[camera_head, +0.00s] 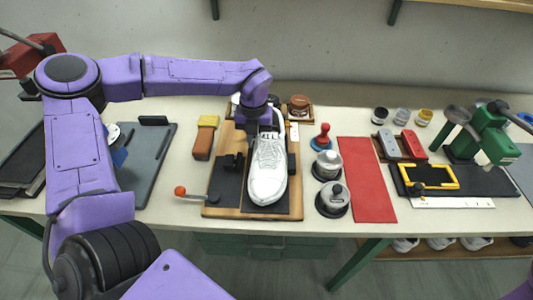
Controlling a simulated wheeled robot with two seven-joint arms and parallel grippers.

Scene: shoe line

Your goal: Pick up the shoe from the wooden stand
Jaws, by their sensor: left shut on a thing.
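A white shoe (268,175) lies lengthwise on the wooden stand (210,211), its toe toward the table's front edge. The stand has dark pads and a red-knobbed lever at its front left. My left gripper (268,132) reaches in from the back left and is shut on the shoe near its heel and opening. The fingertips are mostly hidden by the wrist and the shoe. I cannot tell whether the shoe is clear of the pad. My right gripper is not seen; only a small purple piece shows at the bottom right corner.
Metal weights (333,198) and a red-handled stamp (322,138) stand close to the stand's right. A red mat (366,180) lies bare beyond them. A yellow-brown brush (205,137) is left of the stand. A green press (487,135) stands at the far right. Shoes sit on a shelf below.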

